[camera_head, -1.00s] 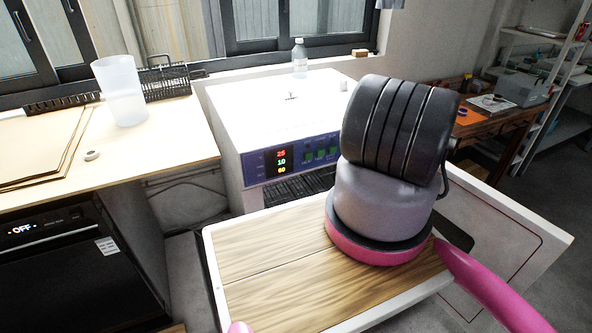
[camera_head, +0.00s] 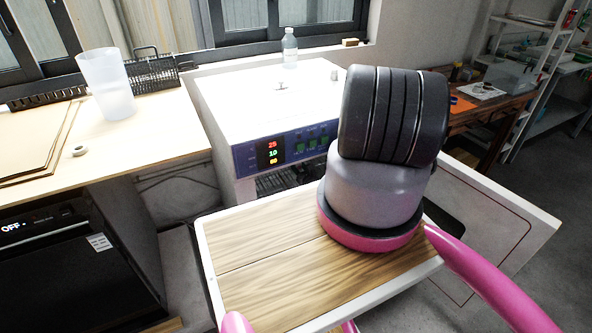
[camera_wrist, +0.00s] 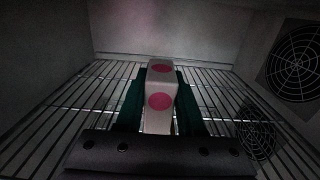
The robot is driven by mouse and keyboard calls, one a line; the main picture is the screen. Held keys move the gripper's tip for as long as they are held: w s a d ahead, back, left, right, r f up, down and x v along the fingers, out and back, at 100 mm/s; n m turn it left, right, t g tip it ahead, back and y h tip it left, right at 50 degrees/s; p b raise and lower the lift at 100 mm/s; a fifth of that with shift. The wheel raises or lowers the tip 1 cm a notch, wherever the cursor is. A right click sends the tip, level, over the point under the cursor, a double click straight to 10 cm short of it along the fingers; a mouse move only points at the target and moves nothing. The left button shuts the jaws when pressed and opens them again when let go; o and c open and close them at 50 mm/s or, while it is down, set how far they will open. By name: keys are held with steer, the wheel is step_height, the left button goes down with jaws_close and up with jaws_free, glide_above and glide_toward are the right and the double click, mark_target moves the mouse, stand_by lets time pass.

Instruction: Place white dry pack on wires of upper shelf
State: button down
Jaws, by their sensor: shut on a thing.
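In the wrist view, the white dry pack (camera_wrist: 158,117) is a pale upright block with red round marks. It stands between the dark green fingers of my gripper (camera_wrist: 160,85), which is shut on it. The pack and fingers are inside the drying oven, over a wire shelf (camera_wrist: 75,98). I cannot tell whether the pack's lower end touches the wires. In the head view, the white drying oven (camera_head: 262,100) shows a lit display; my arm hides part of its front. My gripper and the pack are not visible there.
A round fan grille (camera_wrist: 292,58) is on the oven's right wall, with walls close on both sides. The open oven door (camera_head: 500,210) extends right. A bench with a translucent beaker (camera_head: 106,85) is at left.

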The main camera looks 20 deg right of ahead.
steer(key=shift+s+f, duration=0.15)
steer(key=shift+f, duration=1.15)
steer(key=shift+f, duration=0.1)
steer(key=c, duration=0.5)
jaws_free()
steer(key=s, duration=1.2)
steer(key=shift+d, duration=0.15)
